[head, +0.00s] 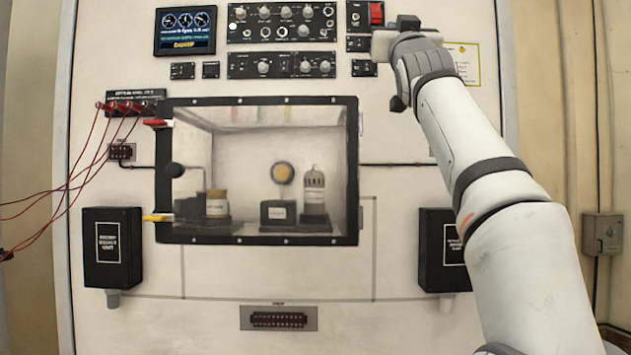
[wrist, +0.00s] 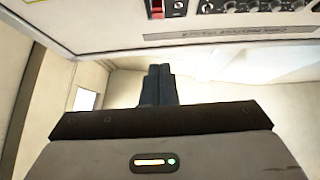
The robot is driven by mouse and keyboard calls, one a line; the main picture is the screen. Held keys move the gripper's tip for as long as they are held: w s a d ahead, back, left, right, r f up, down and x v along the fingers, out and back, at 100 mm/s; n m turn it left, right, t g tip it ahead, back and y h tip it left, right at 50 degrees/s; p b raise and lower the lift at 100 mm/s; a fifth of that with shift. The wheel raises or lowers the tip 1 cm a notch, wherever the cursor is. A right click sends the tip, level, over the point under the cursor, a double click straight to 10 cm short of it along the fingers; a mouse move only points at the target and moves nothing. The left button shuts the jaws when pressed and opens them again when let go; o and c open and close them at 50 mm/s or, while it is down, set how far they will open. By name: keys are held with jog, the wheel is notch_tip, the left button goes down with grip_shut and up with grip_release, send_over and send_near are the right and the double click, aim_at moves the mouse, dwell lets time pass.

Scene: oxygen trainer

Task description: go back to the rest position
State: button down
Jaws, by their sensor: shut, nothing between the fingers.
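My gripper (wrist: 158,72) shows in the wrist view with its two dark fingers pressed together and nothing between them. In the head view my arm reaches up from the lower right, and its end is at the upper right of the white panel (head: 400,270). The wrist is close to the red switch (head: 376,13), just below and to its right. The fingers are hard to make out in the head view. In the wrist view the red switch (wrist: 156,8) is at the top, beyond the fingertips.
A clear-fronted chamber (head: 270,240) holding several items is mid-panel. Knob panels (head: 282,22) and a display (head: 185,30) are above it. Red cables (head: 85,165) hang at the left. Black boxes (head: 112,247) flank the chamber low down. The lower panel front is clear.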

jog(key=w+f+g+p, duration=0.6)
jog(key=f+p, duration=0.1)
jog(key=p, duration=0.1)
jog(key=s+f+g+p, duration=0.35)
jog(key=f+p, duration=0.25)
jog(key=f, duration=0.3)
jog(key=s+f+g+p, duration=0.2)
jog(key=f+g+p, duration=0.3)
jog(key=f, duration=0.4)
jog(key=s+f+g+p, duration=0.4)
jog(key=s+f, duration=0.6)
jog(key=s, duration=0.3)
jog(key=s+f+g+p, duration=0.5)
jog(key=s+f+p, duration=0.2)
jog(key=s+f, duration=0.3)
jog(key=s, duration=0.3)
jog(key=shift+s+d+f, duration=0.15)
jog(key=shift+s+f, duration=0.05)
jog(key=shift+f, duration=0.05)
